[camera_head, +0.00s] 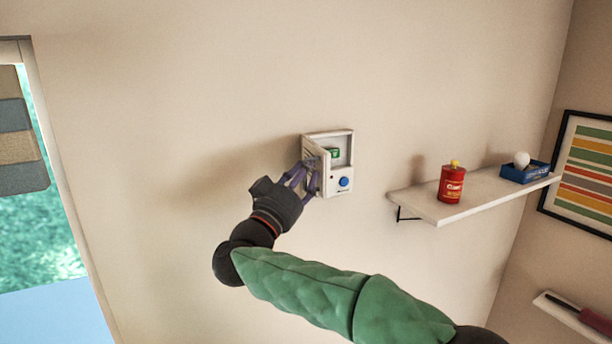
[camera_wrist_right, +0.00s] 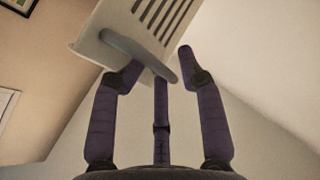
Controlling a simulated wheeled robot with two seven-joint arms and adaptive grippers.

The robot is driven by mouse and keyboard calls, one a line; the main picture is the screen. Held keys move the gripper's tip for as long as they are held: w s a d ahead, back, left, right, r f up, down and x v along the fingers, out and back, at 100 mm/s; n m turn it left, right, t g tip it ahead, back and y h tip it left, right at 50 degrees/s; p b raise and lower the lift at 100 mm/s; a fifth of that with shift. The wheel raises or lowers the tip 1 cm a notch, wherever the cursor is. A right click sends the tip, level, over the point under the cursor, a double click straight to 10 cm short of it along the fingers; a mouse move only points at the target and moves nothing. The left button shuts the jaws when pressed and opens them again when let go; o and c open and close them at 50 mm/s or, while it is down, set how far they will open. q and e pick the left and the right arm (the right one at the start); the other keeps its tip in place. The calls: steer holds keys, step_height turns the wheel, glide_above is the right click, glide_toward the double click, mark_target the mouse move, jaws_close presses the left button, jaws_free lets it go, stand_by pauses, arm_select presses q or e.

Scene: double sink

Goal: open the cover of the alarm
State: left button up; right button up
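The alarm (camera_head: 341,183) is a small white box on the wall, with a green part, a red dot and a blue round button on its face. Its slotted white cover (camera_head: 312,149) stands swung out on the left side, so the inside shows. In the right wrist view the cover (camera_wrist_right: 150,20) fills the top, with a grey handle bar (camera_wrist_right: 140,57) across it. My right gripper (camera_head: 309,179) is at the cover's lower outer edge. Its purple fingers (camera_wrist_right: 160,70) are spread around the handle bar, with gaps between the tips; firm contact cannot be told. My left gripper is out of view.
A striped picture (camera_head: 585,175) hangs farther right. A window is at the left. The wall around the alarm is clear.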

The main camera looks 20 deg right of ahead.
steer(key=shift+w+a, duration=0.15)
steer(key=v, duration=1.2)
stand_by(0.3)
